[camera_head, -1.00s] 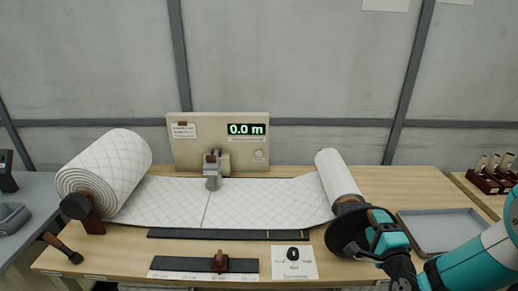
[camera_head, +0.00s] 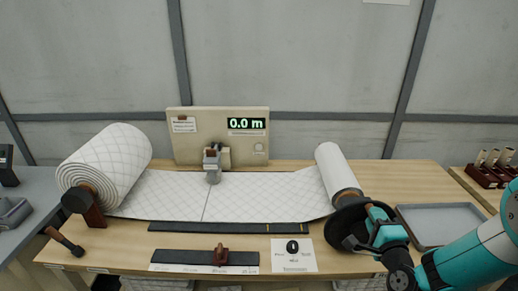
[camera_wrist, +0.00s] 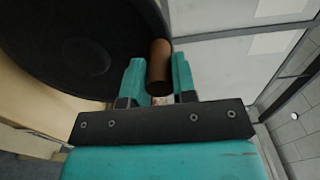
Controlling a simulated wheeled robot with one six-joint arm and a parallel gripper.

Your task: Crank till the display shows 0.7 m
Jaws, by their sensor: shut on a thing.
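The display (camera_head: 247,125) on the beige panel reads 0.0 m in green. A large roll of white quilted wadding (camera_head: 112,165) sits at the left, and its sheet (camera_head: 250,193) runs flat across the table to a smaller take-up roll (camera_head: 338,170) at the right. A black crank disc (camera_wrist: 60,45) is at the near end of the take-up roll; it also shows in the head view (camera_head: 345,225). My gripper (camera_wrist: 158,75) is shut on the brown crank handle (camera_wrist: 159,62), which stands between its teal fingers. In the head view my wrist hides the handle.
A grey tray (camera_head: 440,224) lies right of the crank, close to my arm. A metering head (camera_head: 213,163) stands over the sheet. A dark ruler bar with a brown slider (camera_head: 220,255) and a card (camera_head: 293,256) lie at the front edge.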

